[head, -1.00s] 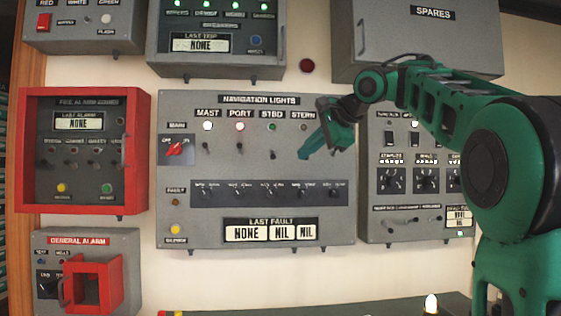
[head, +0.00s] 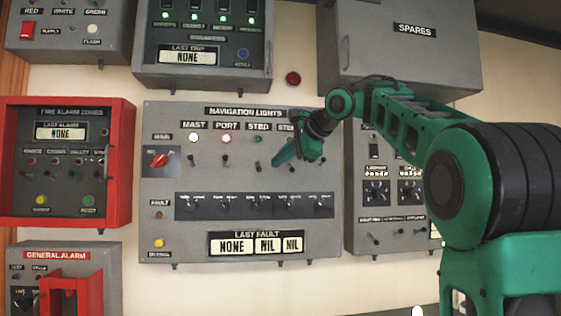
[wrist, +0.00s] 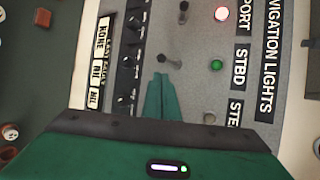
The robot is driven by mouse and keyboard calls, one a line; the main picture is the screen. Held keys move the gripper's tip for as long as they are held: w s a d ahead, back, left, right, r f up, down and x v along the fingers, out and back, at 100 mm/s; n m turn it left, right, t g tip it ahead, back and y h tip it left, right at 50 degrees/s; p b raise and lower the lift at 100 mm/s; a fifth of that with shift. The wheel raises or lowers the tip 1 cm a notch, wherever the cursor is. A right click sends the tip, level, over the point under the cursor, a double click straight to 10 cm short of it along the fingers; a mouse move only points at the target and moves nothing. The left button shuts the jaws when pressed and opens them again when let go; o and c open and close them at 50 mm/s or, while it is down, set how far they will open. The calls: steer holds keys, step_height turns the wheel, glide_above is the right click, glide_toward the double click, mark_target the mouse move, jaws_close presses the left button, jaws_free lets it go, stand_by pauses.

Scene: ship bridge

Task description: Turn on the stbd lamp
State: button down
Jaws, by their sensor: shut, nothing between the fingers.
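The navigation lights panel (head: 330,225) hangs on the wall ahead. Its STBD lamp (head: 258,139) looks dull green and unlit; it also shows in the wrist view (wrist: 216,65). The STBD toggle switch (head: 258,166) sits below the lamp and looks tilted down; it also shows in the wrist view (wrist: 163,60). My gripper (head: 276,163) is shut and empty, its tips just right of that toggle with a small gap. In the wrist view the closed fingers (wrist: 160,82) point at the toggle. The gripper partly hides the STERN column.
The MAST lamp (head: 193,138) glows white and the PORT lamp (head: 226,139) glows red. The PORT toggle (head: 225,161) stands left of the STBD one. A red MAIN rotary knob (head: 158,160) is farther left. A row of small knobs (head: 222,205) lies below the toggles.

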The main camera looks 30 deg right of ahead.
mark_target(259, 167)
steer(key=x, duration=0.6)
steer(key=shift+a+r+g, duration=0.1)
steer(key=shift+a+g, duration=0.05)
steer(key=shift+g, duration=0.15)
steer(key=shift+s, duration=0.1)
stand_by(0.3)
